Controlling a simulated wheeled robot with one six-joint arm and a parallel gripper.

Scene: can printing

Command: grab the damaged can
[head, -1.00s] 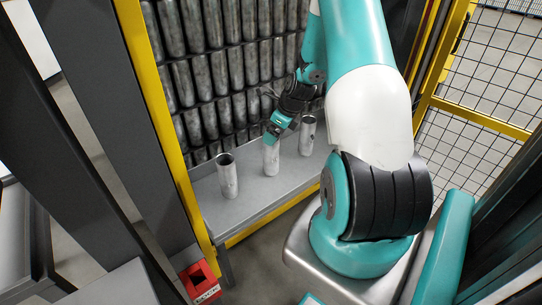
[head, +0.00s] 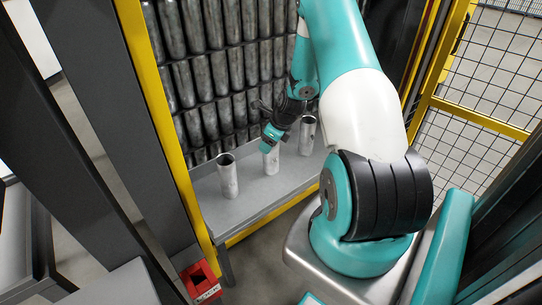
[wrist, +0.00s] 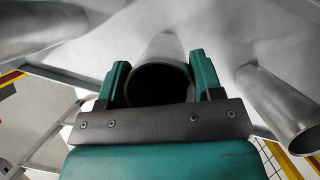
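Three upright silver cans stand in a row on a grey shelf (head: 247,205): a left can (head: 229,178), a middle can (head: 271,163) and a right can (head: 307,136). My gripper (head: 270,142) is at the top of the middle can. In the wrist view, the middle can (wrist: 160,48) is between the two fingers of my gripper (wrist: 160,80), its dark open mouth close to the palm. The fingers look open, one on each side of it; any small gap is hard to see. Its lower rim is hidden by the palm. No damage is clear on any can.
A wall of stacked cans (head: 236,70) rises behind the shelf. A yellow frame post (head: 160,130) stands at the left and a mesh fence (head: 480,100) at the right. A red box (head: 200,280) is on the lower left.

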